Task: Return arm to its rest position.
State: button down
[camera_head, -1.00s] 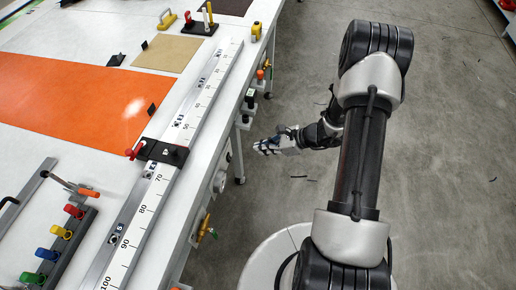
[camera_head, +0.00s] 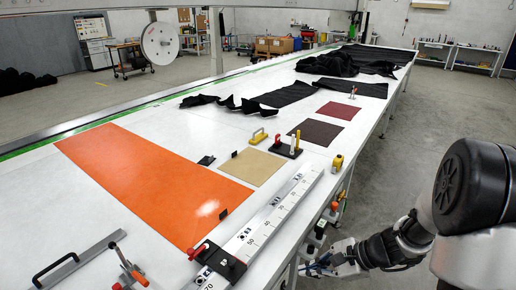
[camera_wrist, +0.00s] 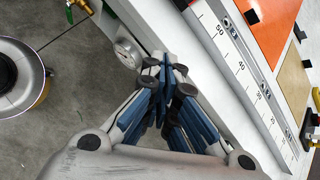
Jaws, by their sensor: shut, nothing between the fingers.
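My gripper (camera_head: 318,268) is at the lower right of the head view, beside the near long edge of the white table (camera_head: 140,232) and apart from its top. In the wrist view my gripper (camera_wrist: 165,68) points toward the table's side, its blue-lined fingers drawn together at the tips with nothing between them. My arm is bent, with its dark and silver links at the right of the head view. Part of the arm lies outside the picture.
A long ruler rail (camera_head: 268,222) with a red-handled clamp (camera_head: 215,260) runs along the table edge. Fittings such as an orange knob (camera_head: 335,206) stick out from the side. An orange sheet (camera_head: 150,180) lies on top. Grey floor (camera_head: 400,150) is clear to the right.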

jog(key=s+a+r+n+g+h, duration=0.1)
jog(key=s+a+r+n+h, duration=0.3)
jog(key=s+r+n, duration=0.8)
jog(key=s+d+r+n+t+h, duration=0.2)
jog(key=s+d+r+n+h, duration=0.1)
jog(key=s+r, duration=0.4)
jog(key=shift+s+d+n+h, duration=0.35)
jog(key=shift+s+n+h, duration=0.35)
jog(key=shift+s+n, duration=0.35)
jog(key=shift+a, duration=0.1)
